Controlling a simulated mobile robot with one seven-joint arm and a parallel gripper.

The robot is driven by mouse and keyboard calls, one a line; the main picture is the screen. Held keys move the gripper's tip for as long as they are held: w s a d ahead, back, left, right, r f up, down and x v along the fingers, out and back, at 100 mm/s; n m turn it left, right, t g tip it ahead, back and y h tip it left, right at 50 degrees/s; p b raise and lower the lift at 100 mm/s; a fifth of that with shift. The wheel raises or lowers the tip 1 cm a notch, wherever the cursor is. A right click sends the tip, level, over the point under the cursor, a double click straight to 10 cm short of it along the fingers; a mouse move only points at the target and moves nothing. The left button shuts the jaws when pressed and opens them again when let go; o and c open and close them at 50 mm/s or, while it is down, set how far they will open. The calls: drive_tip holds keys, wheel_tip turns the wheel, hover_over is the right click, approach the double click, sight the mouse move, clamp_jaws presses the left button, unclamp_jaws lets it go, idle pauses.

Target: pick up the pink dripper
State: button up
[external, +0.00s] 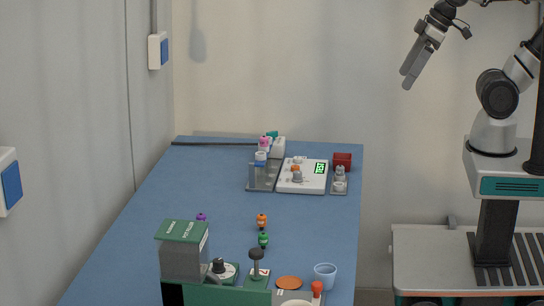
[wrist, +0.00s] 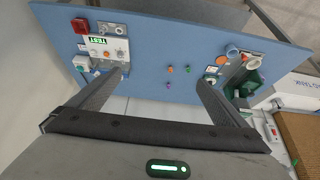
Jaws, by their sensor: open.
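A small pink item (external: 265,142), which looks like the pink dripper, stands at the grey rack (external: 262,176) near the far end of the blue table. It is too small to make out its full shape, and other things in the rack partly hide it. I cannot pick it out clearly in the wrist view. Small orange (external: 262,221), green (external: 263,240) and purple (external: 201,217) pieces of similar kind stand nearer on the table. My gripper (external: 408,80) is raised at the upper right, off the table's right side, far from the pink item. In the wrist view my gripper (wrist: 162,78) is open and empty.
A white device (external: 303,185) with a green display stands right of the rack, beside a red box (external: 342,160). A green-and-grey machine (external: 183,250), a blue cup (external: 325,275) and an orange disc (external: 289,282) crowd the near end.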

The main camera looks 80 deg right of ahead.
drive_tip(key=c, duration=1.3)
